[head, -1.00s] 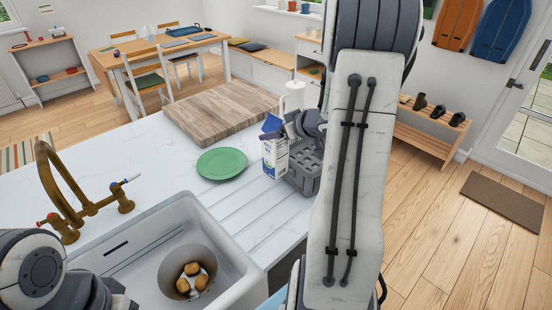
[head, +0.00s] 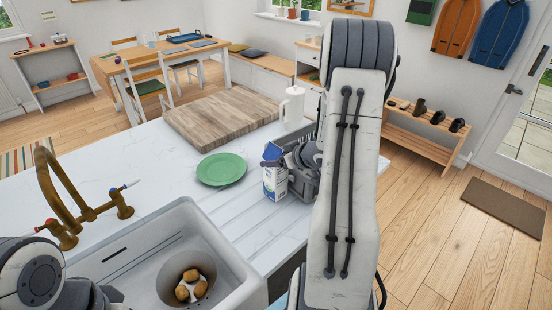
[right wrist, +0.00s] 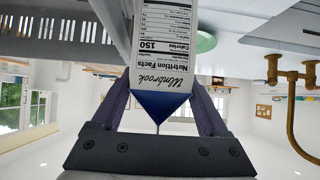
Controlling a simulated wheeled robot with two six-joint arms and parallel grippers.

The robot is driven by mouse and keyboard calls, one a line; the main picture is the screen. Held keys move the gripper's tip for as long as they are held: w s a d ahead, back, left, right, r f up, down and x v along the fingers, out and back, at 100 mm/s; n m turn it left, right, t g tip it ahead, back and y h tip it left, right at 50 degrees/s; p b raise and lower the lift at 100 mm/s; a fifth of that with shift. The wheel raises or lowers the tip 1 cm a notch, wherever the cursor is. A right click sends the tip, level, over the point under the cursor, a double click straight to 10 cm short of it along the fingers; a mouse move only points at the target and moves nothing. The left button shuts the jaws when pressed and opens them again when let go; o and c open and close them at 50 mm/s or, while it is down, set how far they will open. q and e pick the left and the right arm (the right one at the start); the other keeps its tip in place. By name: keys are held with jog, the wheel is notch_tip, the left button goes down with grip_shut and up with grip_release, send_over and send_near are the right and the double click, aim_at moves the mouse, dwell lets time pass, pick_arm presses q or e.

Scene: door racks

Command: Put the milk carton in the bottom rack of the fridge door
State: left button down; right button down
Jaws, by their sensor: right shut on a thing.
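The milk carton (head: 275,182) is white with a blue gable top and stands upright over the draining side of the counter in the head view. In the right wrist view the carton (right wrist: 165,45) appears upside down, its nutrition label facing the camera. My right gripper (right wrist: 160,105) is shut on it near the blue top, with one finger at each side. In the head view my right arm hides much of this hand. Whether the carton's base touches the counter I cannot tell. Only links of my left arm show, at the lower left. The fridge door and its racks are not in view.
A grey dish rack (head: 303,185) stands close to the right of the carton. The sink (head: 135,262) and brass tap (head: 62,195) are at the left.

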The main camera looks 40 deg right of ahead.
grip_release()
jog(key=shift+f, duration=0.15)
jog(key=v, duration=1)
jog(key=shift+r+b, duration=0.45)
